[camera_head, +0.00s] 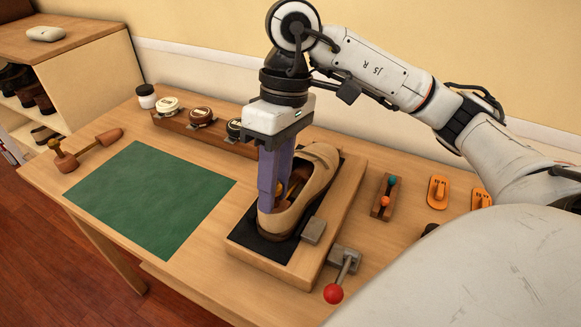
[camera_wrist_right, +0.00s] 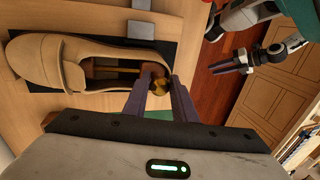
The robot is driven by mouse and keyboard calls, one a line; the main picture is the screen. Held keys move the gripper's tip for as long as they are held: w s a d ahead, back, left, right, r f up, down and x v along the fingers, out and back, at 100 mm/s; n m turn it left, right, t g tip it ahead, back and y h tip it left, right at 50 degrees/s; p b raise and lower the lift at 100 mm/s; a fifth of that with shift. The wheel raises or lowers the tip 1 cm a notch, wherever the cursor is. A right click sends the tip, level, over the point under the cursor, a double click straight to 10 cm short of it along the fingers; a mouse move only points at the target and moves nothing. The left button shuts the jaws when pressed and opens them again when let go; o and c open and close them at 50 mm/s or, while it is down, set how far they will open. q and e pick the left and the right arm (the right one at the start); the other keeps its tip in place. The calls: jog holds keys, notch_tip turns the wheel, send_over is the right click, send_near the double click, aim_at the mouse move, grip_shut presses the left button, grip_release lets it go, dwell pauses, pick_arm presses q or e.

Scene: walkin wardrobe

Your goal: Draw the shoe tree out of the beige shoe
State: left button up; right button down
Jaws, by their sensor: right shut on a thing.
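The beige shoe (camera_head: 302,191) sits on a black mat on a wooden stand, its heel toward the front left. My right gripper (camera_head: 268,205) points straight down at the heel opening. Its purple fingers are shut on the shoe tree's brass knob (camera_wrist_right: 160,86). The tree's front part is hidden inside the shoe. My left gripper (camera_wrist_right: 232,67) shows only in the right wrist view, well away from the shoe; its opening is unclear.
A lever with a red knob (camera_head: 333,293) stands at the stand's front right. Another wooden shoe tree (camera_head: 85,152) lies at the table's left. A green mat (camera_head: 150,198) is bare. Polish tins in a rack (camera_head: 170,123) stand behind, and orange items (camera_head: 438,191) lie right.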

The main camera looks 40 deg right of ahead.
jog(key=shift+w+d+r+b, duration=0.15)
jog(key=shift+w+d+b, duration=0.05)
jog(key=shift+d+b, duration=0.25)
dwell(0.5)
jog(key=shift+d+b, duration=0.25)
jog(key=shift+b, duration=0.15)
jog(key=shift+r, duration=0.55)
dwell(0.9)
jog(key=shift+w+d, duration=0.15)
jog(key=shift+d, duration=0.05)
dwell(0.8)
jog(key=shift+r, duration=0.6)
dwell(1.0)
jog(key=shift+w+d, duration=0.1)
jog(key=shift+d, duration=0.2)
dwell(0.5)
jog(key=shift+r+p, duration=0.3)
jog(key=shift+r, duration=0.3)
dwell(0.6)
jog(key=shift+w+d, duration=0.1)
jog(key=shift+d, duration=0.15)
dwell(0.5)
